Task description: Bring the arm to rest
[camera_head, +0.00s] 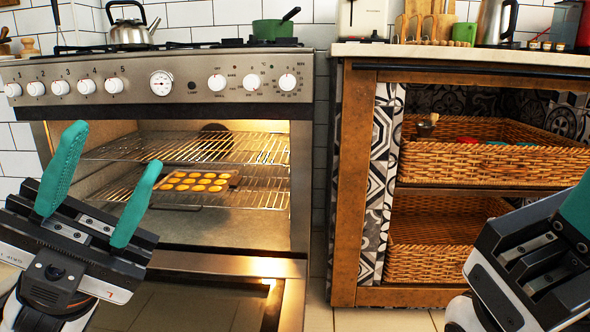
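My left gripper (100,190) is at the lower left, in front of the open oven. Its two teal fingers stand apart with nothing between them. My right gripper (530,255) is at the lower right, in front of the shelving. Only part of it shows, with one teal finger cut off by the right edge, so I cannot see its opening. Both arms come in from the bottom of the picture.
The oven (165,238) is open, its door folded down. A tray of round golden pieces (195,182) sits on a wire rack inside. Wicker baskets (480,165) fill the open shelving (352,200) at right. A green pot (272,29) and a kettle (131,32) stand on the stove.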

